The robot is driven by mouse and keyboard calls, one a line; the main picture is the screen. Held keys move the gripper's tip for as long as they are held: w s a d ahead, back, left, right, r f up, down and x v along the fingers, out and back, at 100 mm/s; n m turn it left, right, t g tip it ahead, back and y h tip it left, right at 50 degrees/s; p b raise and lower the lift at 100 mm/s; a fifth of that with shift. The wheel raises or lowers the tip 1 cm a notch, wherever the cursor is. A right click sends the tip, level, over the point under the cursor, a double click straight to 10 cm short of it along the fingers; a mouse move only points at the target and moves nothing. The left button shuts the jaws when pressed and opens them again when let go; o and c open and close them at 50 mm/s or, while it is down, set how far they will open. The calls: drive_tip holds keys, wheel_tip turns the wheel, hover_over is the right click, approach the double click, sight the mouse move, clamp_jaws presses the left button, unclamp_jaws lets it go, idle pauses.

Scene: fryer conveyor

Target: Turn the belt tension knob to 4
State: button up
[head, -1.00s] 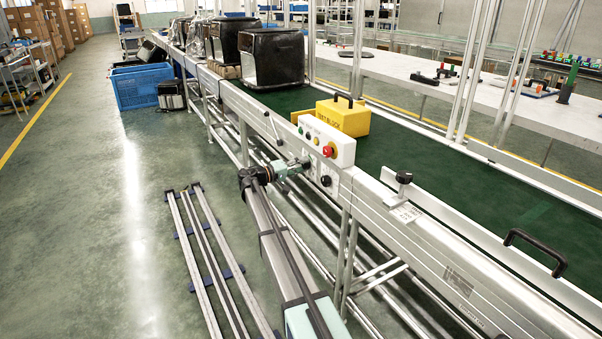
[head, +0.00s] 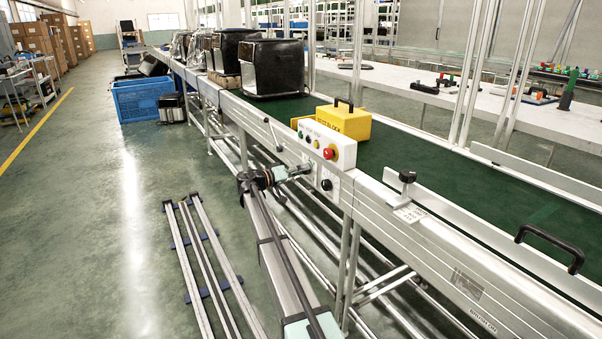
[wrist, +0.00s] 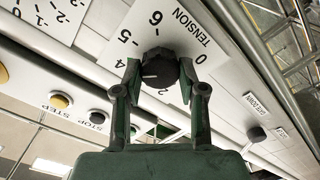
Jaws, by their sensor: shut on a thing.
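The black belt tension knob (wrist: 159,68) sits on a white dial plate marked TENSION (wrist: 191,27), with the 4, 5 and 6 readable around its upper left. A short white pointer line on the knob faces left in the wrist view, near the left fingertip and below the 4; its exact reading is hard to tell. My gripper (wrist: 160,73) is shut on the knob, one finger on each side, and the fingers cover part of the scale. In the head view my gripper (head: 298,169) reaches the side of the conveyor, and the knob is mostly hidden there.
A control box (head: 329,145) with a red button is just above my gripper. Another black knob (head: 326,184) is close to its right. A yellow test block (head: 343,120) stands on the green belt (head: 410,165). Metal rails (head: 205,262) lie on the floor.

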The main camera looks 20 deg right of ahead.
drive_tip(key=o, duration=1.1)
drive_tip(key=shift+d, duration=0.1)
drive_tip(key=shift+o, duration=0.2)
drive_tip(key=s+a, duration=0.1)
drive_tip(key=a, duration=1.1)
drive_tip(key=shift+s, duration=0.15)
